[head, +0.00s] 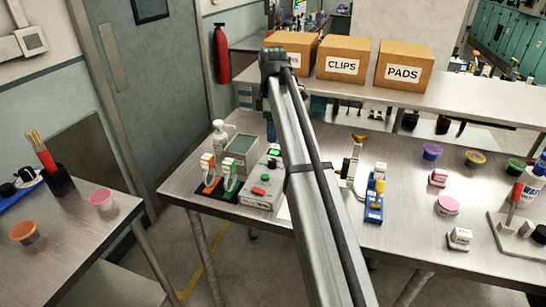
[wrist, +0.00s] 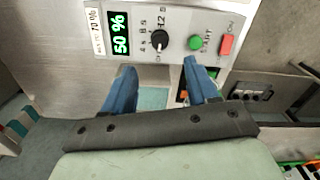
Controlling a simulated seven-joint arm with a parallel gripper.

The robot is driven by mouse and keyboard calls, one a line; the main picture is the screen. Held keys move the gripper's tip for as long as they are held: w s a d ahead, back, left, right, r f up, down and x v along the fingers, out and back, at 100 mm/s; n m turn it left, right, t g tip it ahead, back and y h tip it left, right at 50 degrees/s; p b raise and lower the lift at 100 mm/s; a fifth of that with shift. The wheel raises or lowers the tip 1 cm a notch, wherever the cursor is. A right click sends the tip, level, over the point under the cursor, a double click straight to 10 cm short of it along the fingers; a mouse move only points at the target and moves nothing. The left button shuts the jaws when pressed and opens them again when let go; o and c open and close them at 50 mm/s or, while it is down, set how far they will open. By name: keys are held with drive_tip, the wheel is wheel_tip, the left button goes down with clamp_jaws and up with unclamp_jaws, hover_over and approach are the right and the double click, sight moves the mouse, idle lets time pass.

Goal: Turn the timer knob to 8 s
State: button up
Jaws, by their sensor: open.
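The timer knob (wrist: 159,38) is a round black knob on a light grey control box (wrist: 178,70). Small marks stand around it, with OFF below and seconds marks at its left and above. I cannot clearly read where its pointer stands. A green button (wrist: 194,43) and a red one (wrist: 226,45) sit right of it; a green-lit display (wrist: 119,35) reading 50 % is at its left. My gripper (wrist: 160,68) is open, its two blue fingertips just below the knob in the wrist view, apart and empty. In the head view the box (head: 258,201) is partly behind my arm.
A blue stand (head: 375,204) with a yellow part lies right of my arm. Cardboard boxes (head: 404,66) stand behind.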

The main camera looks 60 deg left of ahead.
sight(273, 160)
wheel_tip(273, 160, down, 10)
drive_tip(key=shift+f, duration=0.25)
idle(0.4)
drive_tip(key=c, duration=1.1)
